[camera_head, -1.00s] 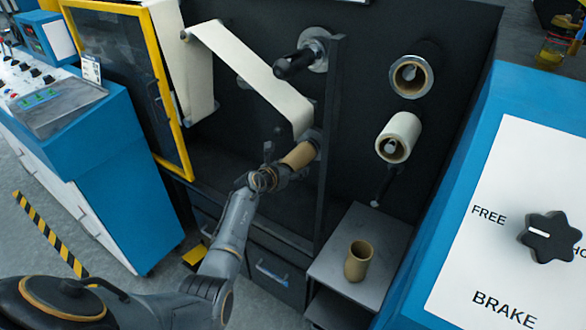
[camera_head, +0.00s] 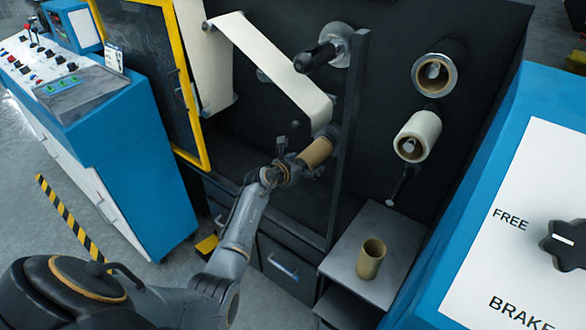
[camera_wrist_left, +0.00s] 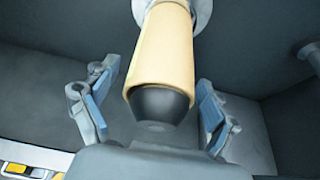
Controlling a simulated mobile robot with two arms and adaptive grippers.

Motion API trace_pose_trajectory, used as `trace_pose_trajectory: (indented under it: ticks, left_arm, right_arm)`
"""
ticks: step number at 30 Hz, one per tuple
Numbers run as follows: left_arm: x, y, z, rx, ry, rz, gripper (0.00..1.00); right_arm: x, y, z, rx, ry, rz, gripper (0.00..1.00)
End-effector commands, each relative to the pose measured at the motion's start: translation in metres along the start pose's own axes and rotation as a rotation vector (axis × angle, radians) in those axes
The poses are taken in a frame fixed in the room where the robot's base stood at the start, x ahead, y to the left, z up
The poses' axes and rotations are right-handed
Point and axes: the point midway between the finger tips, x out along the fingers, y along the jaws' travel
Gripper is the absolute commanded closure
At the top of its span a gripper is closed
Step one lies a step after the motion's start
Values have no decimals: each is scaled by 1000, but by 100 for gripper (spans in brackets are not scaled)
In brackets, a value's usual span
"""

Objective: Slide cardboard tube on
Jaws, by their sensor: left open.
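A tan cardboard tube (camera_head: 316,153) sits around a spindle that sticks out of the dark machine panel, below the white web. In the left wrist view the tube (camera_wrist_left: 165,48) is on the spindle, and the spindle's black tapered end (camera_wrist_left: 160,105) sticks out of its near end. My left gripper (camera_head: 298,166) is at the near end of this tube. Its fingers (camera_wrist_left: 155,100) are open, one on each side of the spindle end, apart from it. A second cardboard tube (camera_head: 371,259) stands upright on a grey shelf. My right gripper is not in view.
A white film roll (camera_head: 418,136) and a tan-rimmed core (camera_head: 434,74) are on spindles at the right. A black-handled shaft (camera_head: 316,57) juts out above the tube. A vertical dark post (camera_head: 350,130) stands just right of the tube. A blue brake panel (camera_head: 505,110) fills the right edge.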

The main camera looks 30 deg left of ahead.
Motion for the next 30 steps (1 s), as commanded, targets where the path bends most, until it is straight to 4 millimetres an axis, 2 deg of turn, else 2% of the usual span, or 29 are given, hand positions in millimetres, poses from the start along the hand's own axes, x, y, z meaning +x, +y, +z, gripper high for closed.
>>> trace_pose_trajectory:
  ticks: [9, 16, 22, 30]
  left_arm:
    - [-53, 0, -1, 4, 1, 1, 14]
    - [-86, 0, -1, 2, 1, 1, 14]
    - [-99, 0, 0, 1, 0, 1, 14]
    - [-98, -6, -5, -29, 0, -16, 14]
  right_arm:
    - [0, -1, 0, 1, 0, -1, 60]
    - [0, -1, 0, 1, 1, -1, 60]
    - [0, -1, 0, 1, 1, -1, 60]
    - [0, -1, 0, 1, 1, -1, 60]
